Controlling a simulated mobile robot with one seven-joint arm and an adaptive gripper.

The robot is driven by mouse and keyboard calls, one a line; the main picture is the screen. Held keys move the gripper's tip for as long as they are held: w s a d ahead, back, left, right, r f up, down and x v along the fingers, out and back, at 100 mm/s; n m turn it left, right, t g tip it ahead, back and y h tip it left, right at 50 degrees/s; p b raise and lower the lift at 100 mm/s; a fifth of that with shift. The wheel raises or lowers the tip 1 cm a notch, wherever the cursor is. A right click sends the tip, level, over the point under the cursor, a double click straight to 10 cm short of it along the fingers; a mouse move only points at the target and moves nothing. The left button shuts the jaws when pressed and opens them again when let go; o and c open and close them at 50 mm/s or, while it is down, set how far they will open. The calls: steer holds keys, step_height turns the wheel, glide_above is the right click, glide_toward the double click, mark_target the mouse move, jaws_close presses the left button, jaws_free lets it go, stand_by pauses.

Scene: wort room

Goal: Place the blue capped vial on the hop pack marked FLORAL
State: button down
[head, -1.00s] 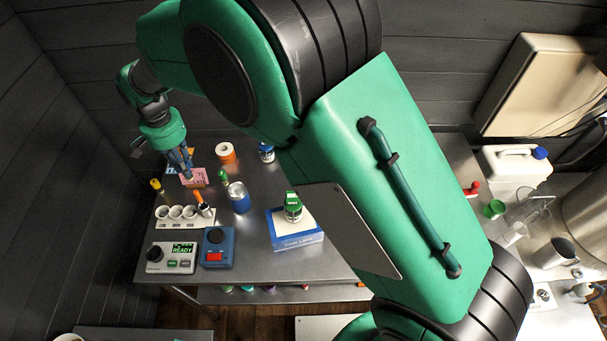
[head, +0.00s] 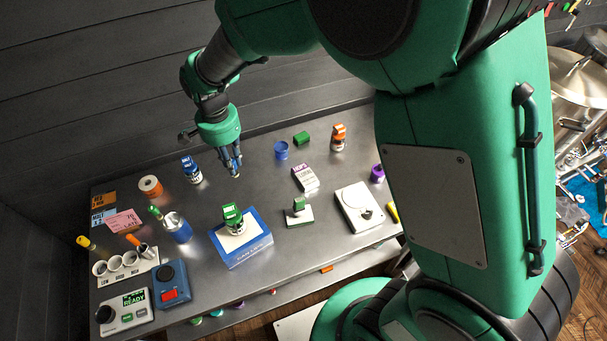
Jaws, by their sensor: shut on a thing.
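My gripper (head: 233,168) is above the back middle of the steel table, pointing down. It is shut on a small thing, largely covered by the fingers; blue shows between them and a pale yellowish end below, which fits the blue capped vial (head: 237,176). A white pack with a purple band, printed HOPS (head: 305,177), lies on the table to the right of the gripper. Its smaller print is too small to read, so I cannot confirm FLORAL. The gripper is apart from this pack.
A blue-lidded white jar (head: 191,170) stands left of the gripper. A green-topped jar (head: 233,219) sits on a blue-and-white box (head: 242,246) in front. A blue cup (head: 281,150), green block (head: 302,138) and orange-capped jar (head: 338,138) stand behind the pack. A white scale (head: 360,207) is right.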

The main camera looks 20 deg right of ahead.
steer(key=s+d+f+m, duration=0.1)
steer(key=s+d+m, duration=0.3)
steer(key=s+d, duration=0.5)
steer(key=s+d+f+m, duration=0.1)
steer(key=s+d+m, duration=0.3)
steer(key=d, duration=0.9)
step_height(320, 180, down, 8)
steer(key=shift+s, duration=0.25)
steer(key=shift+d+f, duration=0.1)
steer(key=shift+d, duration=0.05)
glide_toward(305, 175)
steer(key=shift+s+r, duration=0.2)
steer(key=shift+s, duration=0.1)
steer(key=shift+w+f+b, duration=0.2)
steer(key=shift+f, duration=0.7)
steer(key=shift+w+f+b, duration=0.15)
steer(key=shift+w+f, duration=0.05)
steer(key=shift+f, duration=0.65)
